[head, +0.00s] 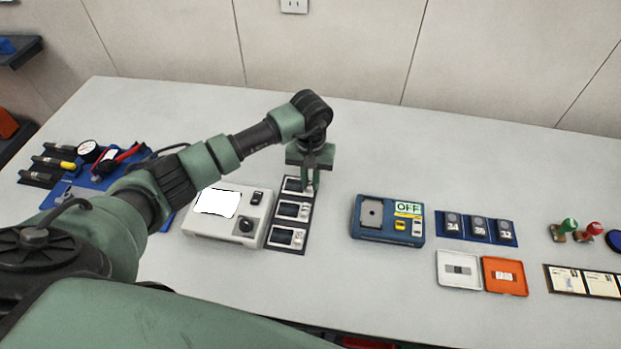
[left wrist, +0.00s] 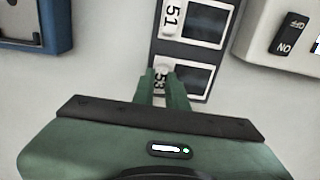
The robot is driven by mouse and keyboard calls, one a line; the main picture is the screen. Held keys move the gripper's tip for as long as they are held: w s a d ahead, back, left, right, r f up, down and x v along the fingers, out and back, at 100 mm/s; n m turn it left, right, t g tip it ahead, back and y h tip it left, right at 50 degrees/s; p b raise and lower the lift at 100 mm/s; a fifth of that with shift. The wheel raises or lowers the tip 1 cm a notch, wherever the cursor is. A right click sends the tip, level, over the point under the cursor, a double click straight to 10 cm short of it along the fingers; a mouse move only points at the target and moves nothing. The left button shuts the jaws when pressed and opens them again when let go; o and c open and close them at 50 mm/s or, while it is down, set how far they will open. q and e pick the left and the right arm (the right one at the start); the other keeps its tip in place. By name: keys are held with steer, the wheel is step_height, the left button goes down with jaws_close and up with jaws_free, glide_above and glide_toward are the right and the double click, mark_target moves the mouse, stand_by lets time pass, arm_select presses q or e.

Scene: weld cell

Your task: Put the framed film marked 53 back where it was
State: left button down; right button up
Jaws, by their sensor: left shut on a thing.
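The framed film marked 53 (head: 293,185) is at the far end of a dark rack strip (head: 272,246), in line with two other framed films. In the left wrist view the film marked 53 (left wrist: 194,78) shows its dark window and a white tab with the number, partly covered by my fingers. My left gripper (head: 311,183) reaches down from above and is shut on this film's tab; its fingertips show in the left wrist view (left wrist: 163,80). I cannot tell whether the film is fully seated. My right gripper is not in view.
A framed film marked 51 (left wrist: 192,20) sits beside it. A white light box (head: 222,228) stands close left of the rack, a blue device (head: 370,232) with an OFF sign to the right. Bare table (head: 330,210) lies between rack and blue device.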

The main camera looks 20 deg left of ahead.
mark_target(311, 183)
arm_select(q)
steer(key=shift+f, duration=0.2)
steer(key=c, duration=1.4)
jaws_free()
steer(key=shift+r, duration=0.1)
steer(key=shift+c, duration=0.2)
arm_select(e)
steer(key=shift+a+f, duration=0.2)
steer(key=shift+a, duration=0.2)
